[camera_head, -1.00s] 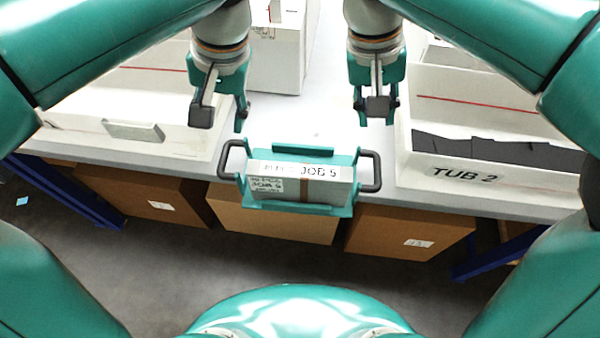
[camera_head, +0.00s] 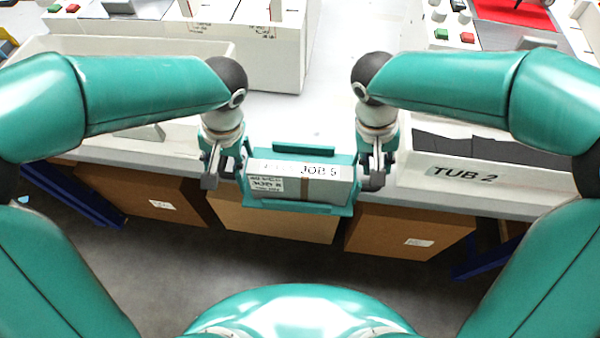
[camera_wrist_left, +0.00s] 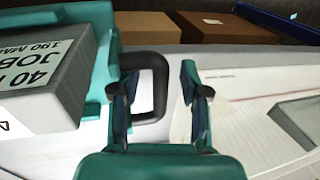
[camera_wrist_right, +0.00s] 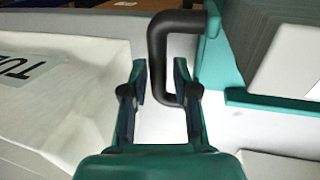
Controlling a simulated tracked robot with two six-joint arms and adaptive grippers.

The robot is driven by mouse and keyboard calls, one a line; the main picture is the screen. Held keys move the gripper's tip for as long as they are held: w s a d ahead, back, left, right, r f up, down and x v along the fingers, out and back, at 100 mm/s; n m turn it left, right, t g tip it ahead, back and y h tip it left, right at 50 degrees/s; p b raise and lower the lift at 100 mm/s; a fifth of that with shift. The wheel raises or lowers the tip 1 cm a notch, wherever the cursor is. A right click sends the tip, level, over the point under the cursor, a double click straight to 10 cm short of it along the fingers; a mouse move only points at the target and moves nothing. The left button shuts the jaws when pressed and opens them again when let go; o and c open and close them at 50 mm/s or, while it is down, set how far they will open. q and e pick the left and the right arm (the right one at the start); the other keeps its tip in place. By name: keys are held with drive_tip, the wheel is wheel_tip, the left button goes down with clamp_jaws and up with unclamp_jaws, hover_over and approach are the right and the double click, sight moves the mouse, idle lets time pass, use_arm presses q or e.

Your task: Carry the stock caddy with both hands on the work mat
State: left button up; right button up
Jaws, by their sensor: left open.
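The stock caddy (camera_head: 318,207) is a teal tray holding a grey block of stock with a white label reading JOB 5. It sits at the front edge of the white bench, with a black handle on each side. My left gripper (camera_head: 215,178) is open at the caddy's left handle; in the left wrist view that handle (camera_wrist_left: 160,80) lies between the parted fingers. My right gripper (camera_head: 374,177) is open at the other handle; in the right wrist view the handle (camera_wrist_right: 156,55) lies between the fingers, with gaps visible. I cannot identify the work mat.
White TUB 2 (camera_head: 500,180) with dark contents stands close right of the caddy. Another white tub (camera_head: 180,140) is close left. A white box (camera_head: 280,70) stands behind. A red surface (camera_head: 515,12) shows at back right. Cardboard boxes (camera_head: 270,222) sit under the bench.

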use_arm(q)
drive_tip(key=shift+f, duration=0.25)
use_arm(e)
drive_tip(key=shift+f, duration=0.25)
use_arm(q)
drive_tip(key=c, duration=0.6)
use_arm(e)
clamp_jaws()
use_arm(q)
clamp_jaws()
